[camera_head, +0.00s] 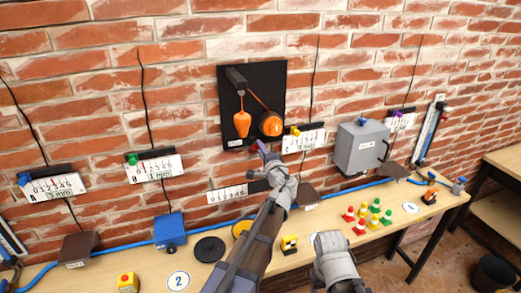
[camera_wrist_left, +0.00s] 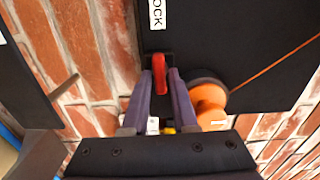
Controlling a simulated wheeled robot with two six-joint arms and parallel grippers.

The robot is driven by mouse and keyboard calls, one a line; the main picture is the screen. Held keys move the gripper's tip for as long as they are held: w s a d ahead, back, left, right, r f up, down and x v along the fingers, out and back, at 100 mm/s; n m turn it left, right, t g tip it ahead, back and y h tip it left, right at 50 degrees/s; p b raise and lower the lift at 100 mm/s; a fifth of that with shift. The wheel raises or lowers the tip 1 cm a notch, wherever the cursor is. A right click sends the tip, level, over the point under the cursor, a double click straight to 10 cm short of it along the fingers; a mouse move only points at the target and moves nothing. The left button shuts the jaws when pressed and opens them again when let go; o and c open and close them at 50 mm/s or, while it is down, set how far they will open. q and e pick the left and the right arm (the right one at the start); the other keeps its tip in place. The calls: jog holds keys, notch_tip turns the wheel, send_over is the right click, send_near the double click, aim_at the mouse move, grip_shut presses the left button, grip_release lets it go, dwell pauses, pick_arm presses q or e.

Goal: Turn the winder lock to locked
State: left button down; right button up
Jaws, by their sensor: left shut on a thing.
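A black wall panel (camera_head: 265,75) carries an orange winder drum (camera_head: 270,123), with a cord running to an orange weight (camera_head: 242,123) hanging at its left. In the left wrist view the red lock lever (camera_wrist_left: 158,70) stands on the panel edge below a white label reading LOCK (camera_wrist_left: 157,14). My left gripper (camera_head: 262,147) is at the panel's lower edge, just under the drum. In the left wrist view its two purple fingers (camera_wrist_left: 160,84) are shut on the red lever's end. The drum (camera_wrist_left: 208,97) is beside them. The gripper hides the lever in the head view.
White scale plates (camera_head: 154,168) with cords line the brick wall. A grey box (camera_head: 361,147) with a crank is right of the panel.

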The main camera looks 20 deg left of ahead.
pick_arm(q)
jog(key=shift+m, duration=0.4)
jog(key=c, duration=0.8)
grip_release()
jog(key=shift+c, duration=0.2)
jog(key=v, duration=0.7)
jog(key=shift+s+d, duration=0.25)
jog(key=shift+s, duration=0.1)
jog(key=shift+f, duration=0.1)
